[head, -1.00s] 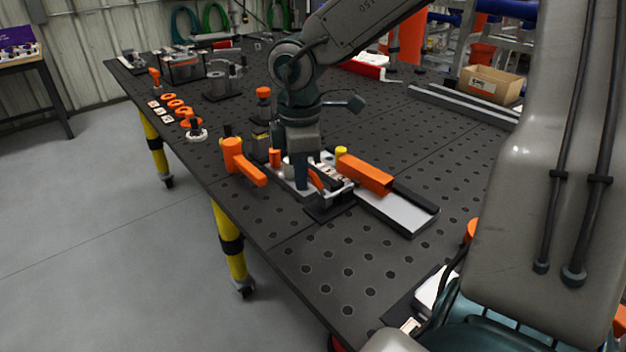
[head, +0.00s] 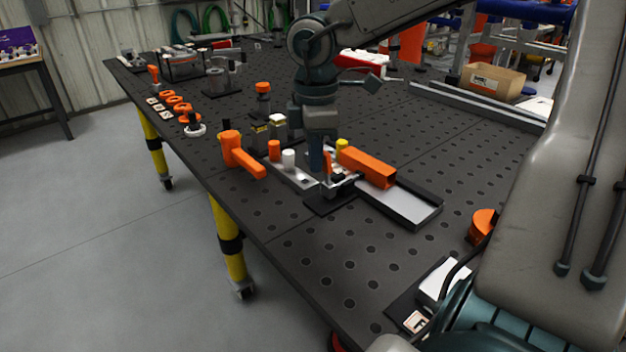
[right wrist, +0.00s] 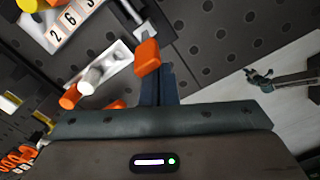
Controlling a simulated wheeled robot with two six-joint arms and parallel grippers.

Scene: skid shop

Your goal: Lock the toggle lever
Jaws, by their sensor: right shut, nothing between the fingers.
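The toggle clamp (head: 345,183) sits on a dark base plate (head: 325,205) near the table's front edge. Its orange-gripped toggle lever (head: 328,162) stands roughly upright, just right of my right gripper's fingers. My right gripper (head: 316,168) points down, shut and empty, close beside the lever; contact is unclear. In the right wrist view, an orange grip (right wrist: 148,57) lies just beyond the shut dark fingers (right wrist: 158,88). The fingers hide part of the clamp in the head view. My left gripper is not in view.
An orange bar (head: 367,168) lies beside a metal channel (head: 405,204) to the right. The perforated table (head: 300,270) is clear in front.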

